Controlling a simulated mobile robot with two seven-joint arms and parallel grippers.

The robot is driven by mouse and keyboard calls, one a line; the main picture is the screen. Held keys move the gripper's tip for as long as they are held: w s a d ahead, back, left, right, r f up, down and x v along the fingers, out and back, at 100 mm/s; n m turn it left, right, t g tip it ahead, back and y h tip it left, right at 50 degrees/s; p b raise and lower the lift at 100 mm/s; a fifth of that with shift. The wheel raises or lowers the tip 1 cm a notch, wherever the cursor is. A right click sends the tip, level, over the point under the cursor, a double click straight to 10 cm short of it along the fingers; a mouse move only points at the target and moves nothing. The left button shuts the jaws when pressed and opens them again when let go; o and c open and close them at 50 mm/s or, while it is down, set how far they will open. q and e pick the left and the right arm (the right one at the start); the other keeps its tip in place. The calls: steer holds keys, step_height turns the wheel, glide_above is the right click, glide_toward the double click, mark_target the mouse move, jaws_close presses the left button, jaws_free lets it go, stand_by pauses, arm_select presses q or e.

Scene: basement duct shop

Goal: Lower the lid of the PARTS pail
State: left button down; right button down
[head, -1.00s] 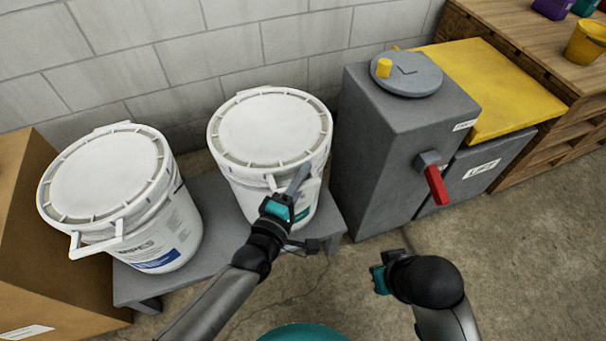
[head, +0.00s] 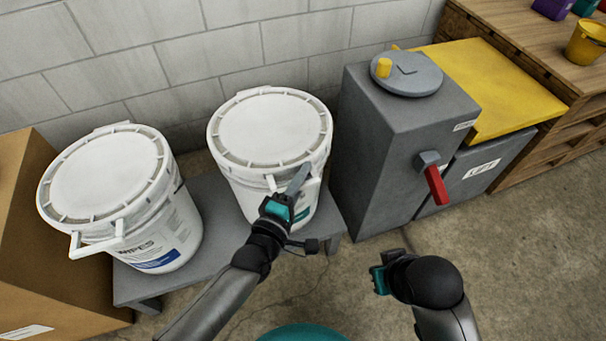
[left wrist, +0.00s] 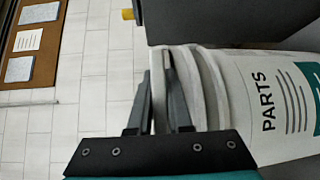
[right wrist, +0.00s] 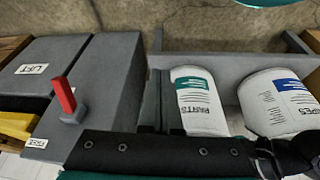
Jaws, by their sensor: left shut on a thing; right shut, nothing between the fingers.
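The PARTS pail (head: 248,193) is white and stands upright on a low grey bench. Its round white lid (head: 265,128) lies level across the top, with no gap that I can see in the head view. My left gripper (head: 298,182) is at the pail's front right, shut on the lid's white front tab, which the fingers partly hide. In the left wrist view the white edge of the lid (left wrist: 158,85) shows between the fingers, beside the PARTS lettering. My right gripper (head: 378,280) is low at the front right, shut and empty, away from the pail.
A WIPES pail (head: 185,225) with its lid on stands left on the bench (head: 222,215). A cardboard box (head: 25,230) is at far left. Right of the PARTS pail is a grey cabinet (head: 375,150) with a red lever (head: 437,185), then a yellow-topped LIFT bin (head: 500,95). Floor in front is clear.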

arm_select(q)
steer(key=shift+r, duration=0.15)
arm_select(e)
steer(key=shift+w, duration=0.1)
